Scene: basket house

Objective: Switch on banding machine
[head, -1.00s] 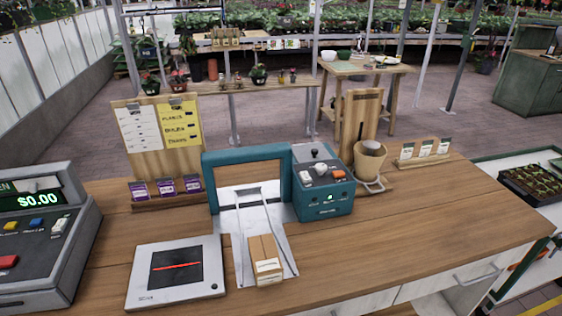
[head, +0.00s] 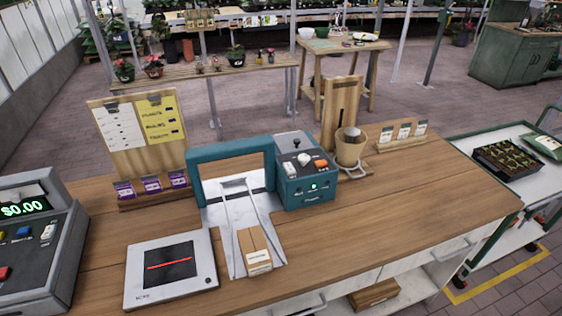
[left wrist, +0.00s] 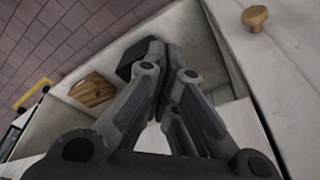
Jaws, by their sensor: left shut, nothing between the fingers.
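The teal banding machine (head: 304,190) stands on the wooden counter in the head view. Its control box has a black knob, a white button, an orange-red button and a small lit green light on the front. Its teal arch (head: 232,165) spans a metal feed plate to the left. A small cardboard box (head: 254,250) with a white label sits on the near end of that plate. My left gripper (left wrist: 160,55) shows only in the left wrist view, shut and empty, beside white cabinet panels below the counter level. My right gripper is in neither view.
A cash register (head: 38,245) stands at the left and a scanner pad (head: 170,268) lies beside the feed plate. A wooden pot (head: 350,147) and seed packet rack (head: 402,136) stand right of the machine. The right part of the counter (head: 420,195) is clear.

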